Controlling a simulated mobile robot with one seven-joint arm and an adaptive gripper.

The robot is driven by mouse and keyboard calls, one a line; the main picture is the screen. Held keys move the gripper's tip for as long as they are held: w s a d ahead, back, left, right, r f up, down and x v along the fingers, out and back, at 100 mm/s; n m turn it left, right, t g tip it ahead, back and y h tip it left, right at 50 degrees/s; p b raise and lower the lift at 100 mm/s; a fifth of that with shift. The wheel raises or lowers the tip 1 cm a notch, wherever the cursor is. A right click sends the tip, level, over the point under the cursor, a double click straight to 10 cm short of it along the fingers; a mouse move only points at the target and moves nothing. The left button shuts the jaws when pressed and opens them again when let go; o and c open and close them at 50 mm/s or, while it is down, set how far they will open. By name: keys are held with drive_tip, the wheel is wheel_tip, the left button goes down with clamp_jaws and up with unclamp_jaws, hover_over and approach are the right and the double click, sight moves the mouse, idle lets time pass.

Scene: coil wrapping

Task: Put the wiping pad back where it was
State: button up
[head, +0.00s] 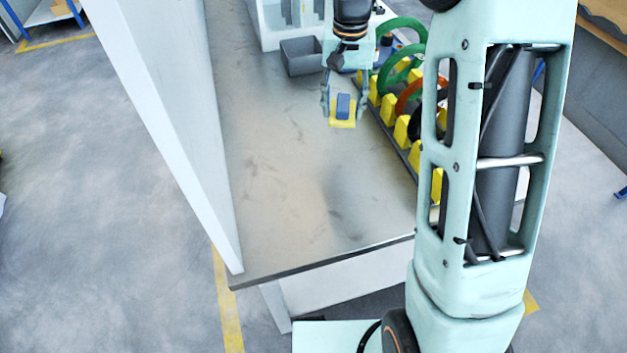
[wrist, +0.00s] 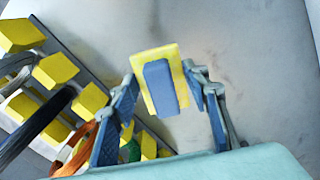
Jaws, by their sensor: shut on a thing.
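The wiping pad (head: 342,119) is a yellow rectangular plate with a blue block-shaped grip on it. My gripper (head: 343,105) is shut on the pad, with one finger at each side, over the grey bench top. In the wrist view the pad (wrist: 172,55) shows between the fingertips of my gripper (wrist: 160,85), its blue grip facing the camera. The pad's height above the bench is hard to tell. No marked spot for the pad is clear in either view.
A rack with yellow blocks (head: 401,130) holds green, orange and black rings to the right of my gripper. A grey bin (head: 301,58) stands farther back. A white panel (head: 165,120) borders the left. The bench top (head: 290,190) is clear in front and left.

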drive_tip(key=s+a+f, duration=0.3)
drive_tip(key=s+a, duration=0.1)
drive_tip(key=s, duration=0.2)
drive_tip(key=b, duration=0.1)
hover_over(313, 185)
drive_tip(key=f, duration=0.5)
drive_tip(key=shift+w+d+f, duration=0.15)
drive_tip(key=shift+w+f, duration=0.05)
drive_tip(key=shift+f, duration=0.1)
drive_tip(key=shift+s+f+b, duration=0.15)
drive_tip(key=shift+f+b, duration=0.15)
drive_tip(key=shift+f, duration=1.45)
drive_tip(key=shift+f, duration=0.1)
drive_tip(key=o, duration=1)
wheel_tip(313, 185, up, 12)
drive_tip(key=shift+r+p, duration=0.1)
drive_tip(key=shift+p, duration=0.65)
